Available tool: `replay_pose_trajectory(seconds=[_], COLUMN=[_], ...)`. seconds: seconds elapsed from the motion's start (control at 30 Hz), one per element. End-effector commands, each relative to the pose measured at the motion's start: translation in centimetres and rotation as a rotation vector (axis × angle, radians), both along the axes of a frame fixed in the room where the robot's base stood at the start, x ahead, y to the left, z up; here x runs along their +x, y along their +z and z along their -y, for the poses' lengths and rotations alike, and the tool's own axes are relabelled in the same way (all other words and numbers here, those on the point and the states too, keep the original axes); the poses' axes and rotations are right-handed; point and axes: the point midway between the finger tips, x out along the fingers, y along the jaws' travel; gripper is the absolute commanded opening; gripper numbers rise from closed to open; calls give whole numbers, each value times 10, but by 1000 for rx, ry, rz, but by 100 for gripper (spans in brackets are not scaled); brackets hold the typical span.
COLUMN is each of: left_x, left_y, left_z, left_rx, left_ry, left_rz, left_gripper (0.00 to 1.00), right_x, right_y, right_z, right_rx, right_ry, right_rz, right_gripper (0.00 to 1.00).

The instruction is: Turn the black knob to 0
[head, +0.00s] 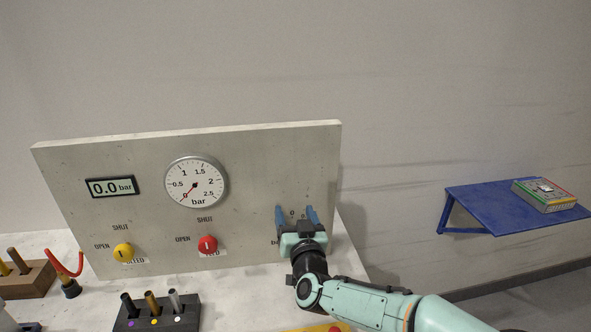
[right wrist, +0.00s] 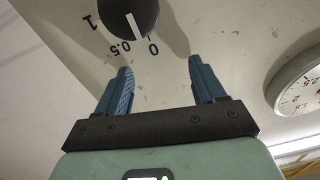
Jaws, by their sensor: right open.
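The black knob (right wrist: 128,17) shows at the top of the right wrist view, partly cut off by the frame. Its white pointer line lies between the 0.5 and 0 marks on the panel (head: 100,165). In the head view the knob is hidden by my right gripper (head: 295,209). That gripper is open in front of the panel's lower right, with its blue fingers toward the panel. In the right wrist view the two fingertips (right wrist: 160,64) stand apart, with nothing between them and the knob beyond them. My left gripper is not in view.
The round gauge (head: 196,182) has its needle near 0, and the display (head: 111,187) reads 0.0 bar. A yellow knob (head: 123,252) and a red knob (head: 207,245) sit left of my gripper. A dark block (head: 155,318) holds pegs. A blue shelf (head: 480,207) is at right.

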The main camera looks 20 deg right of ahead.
Motion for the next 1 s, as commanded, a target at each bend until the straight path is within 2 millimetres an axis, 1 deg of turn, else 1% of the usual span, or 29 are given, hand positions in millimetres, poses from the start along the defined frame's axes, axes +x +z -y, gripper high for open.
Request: replay_pose_trajectory(seconds=[0.03,0.3,0.4,0.5,0.6,0.7,1.0], left_x=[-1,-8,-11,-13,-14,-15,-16], left_y=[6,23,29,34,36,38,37], left_z=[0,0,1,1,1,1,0], left_rx=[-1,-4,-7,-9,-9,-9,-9], left_ry=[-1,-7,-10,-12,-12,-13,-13], left_rz=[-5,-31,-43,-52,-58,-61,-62], left_gripper=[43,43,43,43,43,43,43], right_x=[0,0,0,0,0,0,0], right_y=[18,85,105,121,130,135,135], right_z=[0,0,-1,-1,-1,0,0], right_rx=[2,1,0,0,0,-1,-1], right_ry=[1,1,2,2,1,1,0], right_rz=[5,4,3,2,0,0,-1], right_gripper=[69,69,69,69,69,69,69])
